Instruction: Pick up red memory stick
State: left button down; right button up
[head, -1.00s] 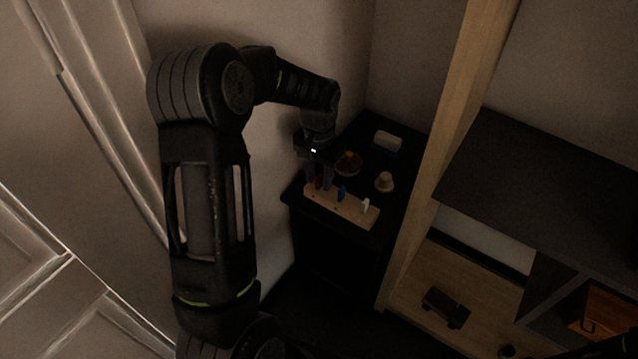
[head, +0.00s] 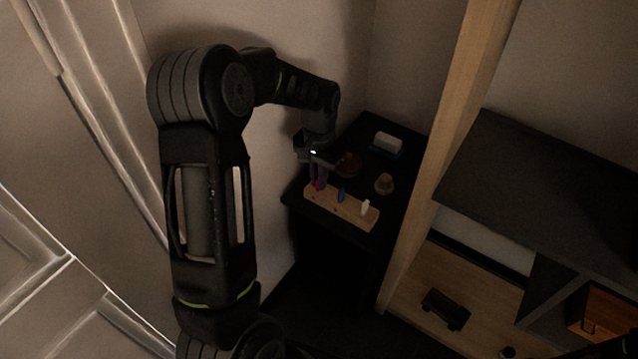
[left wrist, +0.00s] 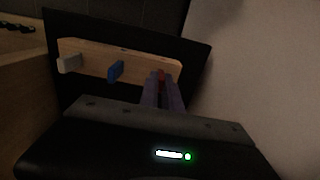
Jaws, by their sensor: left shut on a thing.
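A light wooden holder (head: 352,208) lies on the small black table (head: 381,163). The red memory stick (head: 319,185) is at the holder's left end in the head view. It also shows in the left wrist view (left wrist: 162,75), between the fingertips. My left gripper (head: 318,182) reaches down over that end and is shut on the red stick. In the left wrist view its fingers (left wrist: 163,88) stand close together around the stick. The stick is mostly hidden by the fingers. I cannot tell whether it has left its slot. My right gripper is not in view.
A blue stick (head: 341,195) and a white stick (head: 366,207) stand in the same holder. Behind are a round brown object (head: 349,164), a small tan object (head: 384,184) and a white block (head: 388,141). A wooden post (head: 447,150) and shelf stand right; walls are close behind.

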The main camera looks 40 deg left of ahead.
pick_arm(q)
notch_tip(320, 180, up, 10)
jog(key=shift+p, duration=1.15)
